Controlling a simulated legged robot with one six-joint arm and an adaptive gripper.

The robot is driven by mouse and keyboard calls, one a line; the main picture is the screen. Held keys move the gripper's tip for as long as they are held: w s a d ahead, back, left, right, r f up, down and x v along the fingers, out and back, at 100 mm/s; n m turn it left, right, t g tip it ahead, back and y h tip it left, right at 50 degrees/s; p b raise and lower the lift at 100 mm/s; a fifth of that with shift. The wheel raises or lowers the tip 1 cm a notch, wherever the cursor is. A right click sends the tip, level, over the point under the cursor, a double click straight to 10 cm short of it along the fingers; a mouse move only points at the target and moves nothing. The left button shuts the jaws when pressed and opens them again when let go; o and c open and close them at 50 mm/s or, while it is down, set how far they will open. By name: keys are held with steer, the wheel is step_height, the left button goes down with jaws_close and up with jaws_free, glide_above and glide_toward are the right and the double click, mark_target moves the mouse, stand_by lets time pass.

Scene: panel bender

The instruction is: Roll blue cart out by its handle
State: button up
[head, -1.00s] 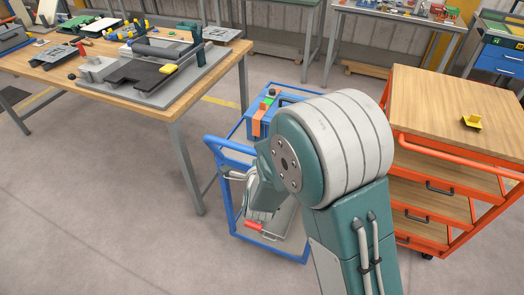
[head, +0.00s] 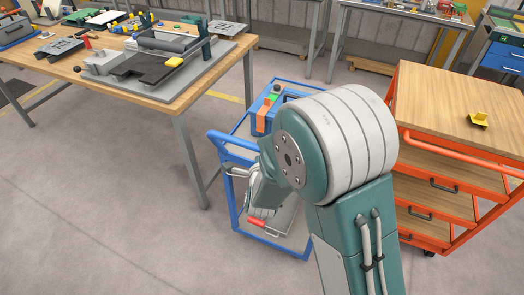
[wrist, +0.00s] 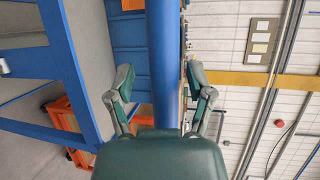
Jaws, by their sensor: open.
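The blue cart (head: 250,235) stands on the floor between the wooden table and the orange cart. Its blue tubular handle (head: 232,144) is at the left end, towards the table. In the wrist view my gripper (wrist: 160,80) is open, one finger on each side of a blue bar (wrist: 162,60), which looks like the cart's handle. Gaps show between the bar and both fingers.
The wooden table (head: 190,98) with tooling is close on the left, its leg (head: 190,160) beside the handle. The orange cart (head: 455,190) stands at the right. Floor is clear at front left.

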steer(key=s+r, duration=0.1)
steer(key=s, duration=0.6)
steer(key=shift+s, duration=0.15)
steer(key=shift+d+r, duration=0.1)
steer(key=s+d+r+n+g+y, duration=0.25)
steer(key=d+r+n+g, duration=0.25)
steer(key=d+r+n, duration=0.3)
steer(key=s+d+r+n+g+h, duration=0.1)
steer(key=s+d+r+n+g, duration=0.1)
steer(key=s+d+n, duration=0.3)
steer(key=s+d+r+n+g+h, duration=0.2)
steer(key=s+d+r+n+g, duration=0.1)
steer(key=s, duration=0.9)
steer(key=d+r+n, duration=0.1)
steer(key=d+n, duration=0.1)
steer(key=d, duration=0.1)
steer(key=shift+s+d+r, duration=0.2)
steer(key=shift+s+r, duration=0.05)
steer(key=shift+r, duration=0.1)
stand_by(0.5)
